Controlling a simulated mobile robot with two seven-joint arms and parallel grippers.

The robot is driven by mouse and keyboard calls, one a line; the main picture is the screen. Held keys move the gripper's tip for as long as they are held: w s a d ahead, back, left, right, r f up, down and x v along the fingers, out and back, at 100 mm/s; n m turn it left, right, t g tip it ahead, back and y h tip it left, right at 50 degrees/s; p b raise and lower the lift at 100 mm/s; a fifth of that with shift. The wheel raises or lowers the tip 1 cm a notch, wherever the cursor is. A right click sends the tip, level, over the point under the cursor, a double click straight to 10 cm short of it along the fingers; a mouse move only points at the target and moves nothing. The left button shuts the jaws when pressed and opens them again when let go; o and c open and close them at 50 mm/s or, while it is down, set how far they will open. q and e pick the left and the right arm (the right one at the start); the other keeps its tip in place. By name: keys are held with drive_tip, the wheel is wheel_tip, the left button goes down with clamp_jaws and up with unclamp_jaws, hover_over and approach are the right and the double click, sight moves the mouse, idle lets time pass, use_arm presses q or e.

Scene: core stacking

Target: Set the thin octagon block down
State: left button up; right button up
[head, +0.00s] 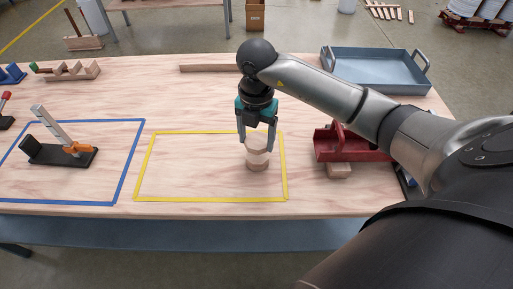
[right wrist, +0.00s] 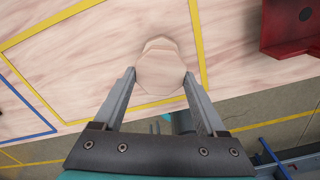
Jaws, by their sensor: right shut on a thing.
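My right gripper (head: 257,146) points down over the right part of the yellow-taped area (head: 168,198). It is shut on the thin octagon block (right wrist: 160,74), a pale wooden piece that lies flat between the fingertips in the right wrist view. In the head view, other pale round-looking blocks (head: 257,163) stand stacked upright on the table directly below the held block. Another block's edge (right wrist: 160,43) shows just beyond the octagon in the wrist view. I cannot tell whether the held block touches the stack. My left gripper is not in view.
A red bin (head: 350,148) stands close right of the yellow area, a wood block (head: 340,171) in front of it. A blue-grey tray (head: 375,72) is at the back right. The yellow area's left part is clear.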

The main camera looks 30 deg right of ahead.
sight(257, 142)
wheel_tip(257, 142, down, 3)
drive_tip(key=shift+b, duration=0.4)
drive_tip(key=shift+f, duration=0.5)
drive_tip(key=o, duration=1.3)
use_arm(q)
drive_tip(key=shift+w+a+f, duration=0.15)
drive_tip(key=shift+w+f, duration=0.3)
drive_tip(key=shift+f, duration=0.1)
